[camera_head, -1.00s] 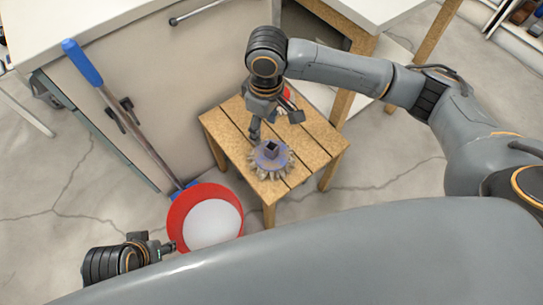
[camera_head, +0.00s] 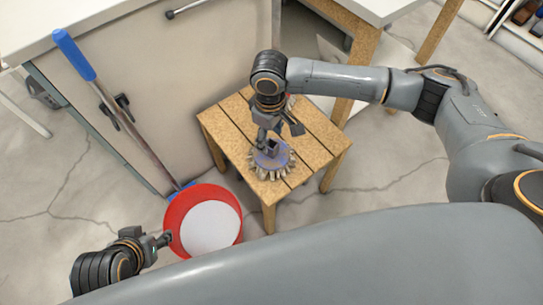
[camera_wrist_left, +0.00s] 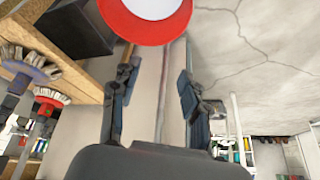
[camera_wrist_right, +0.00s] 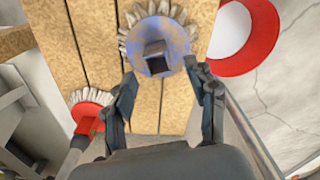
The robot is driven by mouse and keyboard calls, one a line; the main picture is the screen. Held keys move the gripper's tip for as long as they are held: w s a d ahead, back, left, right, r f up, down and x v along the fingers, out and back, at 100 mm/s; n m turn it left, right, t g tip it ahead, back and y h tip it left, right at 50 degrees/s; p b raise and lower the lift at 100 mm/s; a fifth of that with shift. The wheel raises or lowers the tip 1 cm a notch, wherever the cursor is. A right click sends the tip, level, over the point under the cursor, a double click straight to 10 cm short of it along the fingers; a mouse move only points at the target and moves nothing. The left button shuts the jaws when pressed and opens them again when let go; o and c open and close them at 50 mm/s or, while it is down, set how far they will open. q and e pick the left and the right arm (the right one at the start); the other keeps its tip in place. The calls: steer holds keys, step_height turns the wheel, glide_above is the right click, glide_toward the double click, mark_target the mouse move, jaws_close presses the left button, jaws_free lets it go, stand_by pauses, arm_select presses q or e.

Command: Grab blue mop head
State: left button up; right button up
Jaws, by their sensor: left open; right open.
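The blue mop head (camera_head: 272,158), a round blue disc with pale bristles and a dark square socket on top, lies on the wooden stool (camera_head: 318,148). It also shows in the right wrist view (camera_wrist_right: 160,30). My right gripper (camera_head: 277,138) is above the mop head, close to its socket. In the right wrist view its fingers (camera_wrist_right: 166,84) are apart, with the socket just beyond and between the tips; I cannot tell whether they touch it. My left gripper (camera_head: 168,239) is low at the left, beside the red bucket (camera_head: 237,231). Its fingers (camera_wrist_left: 158,72) are open and empty.
A blue-handled pole (camera_head: 130,122) leans against the cabinet (camera_head: 180,60) behind the bucket. A red brush (camera_wrist_right: 90,108) with pale bristles shows beside my right gripper. Open concrete floor (camera_head: 400,215) lies right of the stool.

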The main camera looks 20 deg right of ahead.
mark_target(272, 145)
steer(key=f+b, duration=0.1)
steer(key=f, duration=0.3)
steer(key=shift+d+f+b, duration=0.1)
steer(key=shift+d+b, duration=0.1)
steer(key=shift+b, duration=0.15)
steer(key=shift+f, duration=0.1)
arm_select(q)
steer(key=w+d+r+t+h, duration=0.1)
steer(key=w+d+r+t, duration=0.2)
steer(key=w, duration=0.5)
steer(key=shift+w+r+t, duration=0.35)
steer(key=shift+r+t, duration=0.5)
steer(key=shift+t, duration=0.25)
arm_select(e)
steer(key=shift+c, duration=0.2)
jaws_close()
